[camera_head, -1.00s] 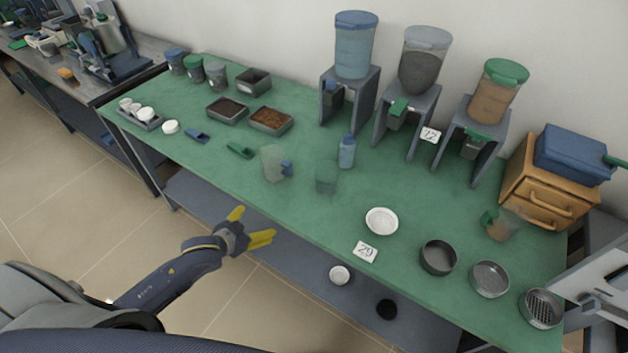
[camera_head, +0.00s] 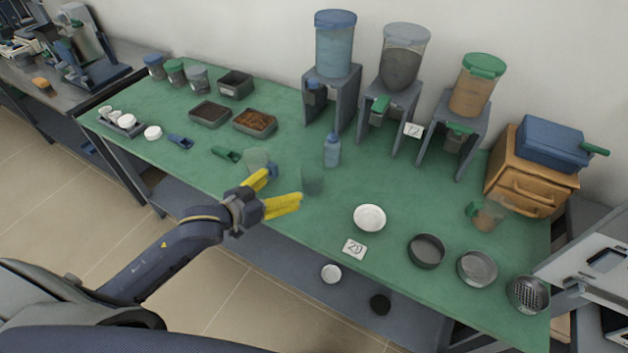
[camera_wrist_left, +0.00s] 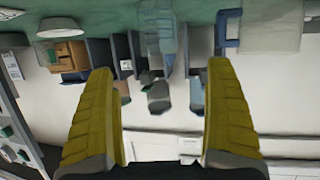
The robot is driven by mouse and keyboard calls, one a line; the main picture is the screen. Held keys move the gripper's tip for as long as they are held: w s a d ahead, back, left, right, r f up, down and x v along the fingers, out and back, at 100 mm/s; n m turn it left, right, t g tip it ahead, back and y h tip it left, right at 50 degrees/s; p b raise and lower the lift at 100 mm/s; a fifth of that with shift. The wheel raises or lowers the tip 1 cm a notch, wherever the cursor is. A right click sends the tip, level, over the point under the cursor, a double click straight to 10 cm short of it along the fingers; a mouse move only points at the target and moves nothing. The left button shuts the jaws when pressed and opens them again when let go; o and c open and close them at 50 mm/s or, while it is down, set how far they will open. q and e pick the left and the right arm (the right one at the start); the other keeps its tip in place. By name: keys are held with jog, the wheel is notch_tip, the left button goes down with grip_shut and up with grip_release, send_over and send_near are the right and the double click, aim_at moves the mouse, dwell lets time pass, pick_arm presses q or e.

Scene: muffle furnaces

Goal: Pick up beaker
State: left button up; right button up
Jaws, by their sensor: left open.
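A clear beaker (camera_head: 312,180) stands on the green table (camera_head: 330,215) near its middle. A clear jug (camera_head: 256,160) with a blue handle stands to its left, partly hidden by my left gripper. My left gripper (camera_head: 285,185) is open with yellow fingers, over the table's front edge, empty and short of the clear beaker. In the left wrist view the picture is upside down; the clear beaker (camera_wrist_left: 157,40) lies ahead between the open fingers, and the jug (camera_wrist_left: 260,28) is to the right. My right gripper is not in view.
A blue bottle (camera_head: 332,149) stands just behind the beaker. A white dish (camera_head: 369,217) and a number card (camera_head: 354,249) lie to the right. Dispensers (camera_head: 333,80) stand at the back. Another handled vessel with brown contents (camera_head: 487,215) stands near the wooden drawers (camera_head: 530,185).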

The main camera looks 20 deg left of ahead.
aim_at(304, 177)
pick_arm(q)
jog(key=x, duration=0.7)
jog(key=shift+w+d+f, duration=0.15)
jog(key=shift+w+d, duration=0.05)
jog(key=shift+w, duration=0.15)
jog(key=shift+x, duration=2.95)
jog(key=shift+s+d, duration=0.1)
jog(key=shift+d, duration=0.05)
jog(key=shift+c, duration=0.5)
jog(key=c, duration=1.2)
